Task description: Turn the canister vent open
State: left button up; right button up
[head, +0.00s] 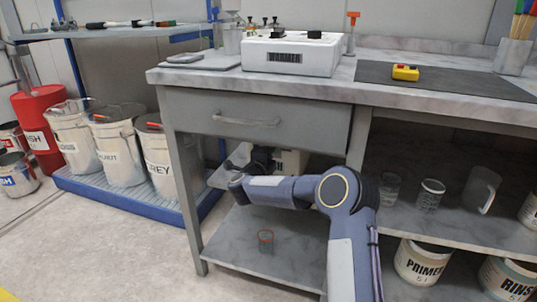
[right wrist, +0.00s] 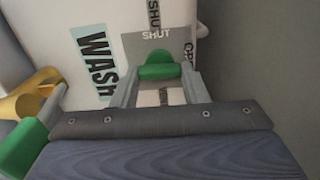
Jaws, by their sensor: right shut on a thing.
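The white canister (right wrist: 60,25) fills the back of the right wrist view and carries a "WASH" label. A green vent handle (right wrist: 158,71) sits on it before a grey plate (right wrist: 133,48) marked "SHUT". My right gripper (right wrist: 160,80) has one finger on each side of the green handle and is shut on it. In the head view my right arm reaches under the bench drawer, with the right gripper (head: 234,180) at its left end. The canister is mostly hidden there. My left gripper is not in view.
A brass fitting (right wrist: 28,92) with another green handle (right wrist: 22,150) is close at the left of the wrist view.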

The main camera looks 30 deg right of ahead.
jog(key=o, duration=1)
jog(key=p+v, duration=0.2)
jog(key=v, duration=0.5)
jog(key=shift+s+a, duration=0.3)
jog(key=shift+s, duration=0.05)
jog(key=shift+a+f, duration=0.1)
